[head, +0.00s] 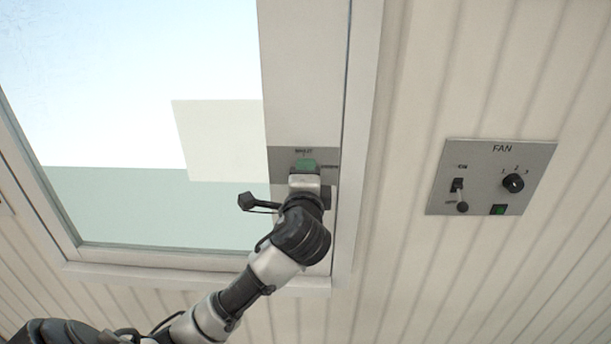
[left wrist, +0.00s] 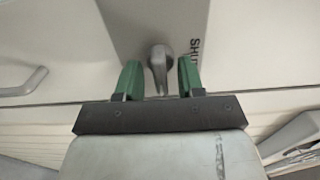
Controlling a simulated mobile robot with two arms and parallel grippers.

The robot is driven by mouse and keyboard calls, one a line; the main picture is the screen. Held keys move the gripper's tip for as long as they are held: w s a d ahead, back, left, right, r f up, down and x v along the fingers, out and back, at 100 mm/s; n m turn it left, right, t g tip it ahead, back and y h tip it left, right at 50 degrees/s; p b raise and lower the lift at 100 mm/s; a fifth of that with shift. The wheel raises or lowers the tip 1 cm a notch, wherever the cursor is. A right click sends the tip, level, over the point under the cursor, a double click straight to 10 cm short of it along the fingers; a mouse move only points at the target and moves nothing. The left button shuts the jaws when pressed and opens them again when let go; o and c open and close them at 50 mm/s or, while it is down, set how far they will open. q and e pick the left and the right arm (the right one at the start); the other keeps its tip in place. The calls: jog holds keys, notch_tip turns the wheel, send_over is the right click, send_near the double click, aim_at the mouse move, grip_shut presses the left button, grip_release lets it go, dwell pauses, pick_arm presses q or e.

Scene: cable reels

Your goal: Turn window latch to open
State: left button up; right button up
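The window latch (left wrist: 159,62) is a small grey metal handle on a grey plate (left wrist: 135,28), with lettering beginning "SHU" beside it in the left wrist view. My left gripper (left wrist: 158,80) has green fingers, one on each side of the latch handle. The fingers are apart, with narrow gaps to the handle, so it looks open. In the head view my left gripper (head: 304,165) is in front of the latch plate (head: 283,158) on the window's right frame and hides the handle. My right gripper is not in view.
The window (head: 150,215) fills the upper left, within a pale frame (head: 357,150). A FAN panel (head: 480,150) with a switch, knob and green button is on the ribbed wall to the right. A grey bar handle (left wrist: 25,83) shows at the left of the left wrist view.

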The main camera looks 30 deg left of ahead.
pick_arm(q)
jog(key=b+v, duration=0.4)
jog(key=v, duration=0.6)
jog(key=shift+s, duration=0.35)
jog(key=shift+d+f, duration=0.1)
jog(key=shift+d, duration=0.05)
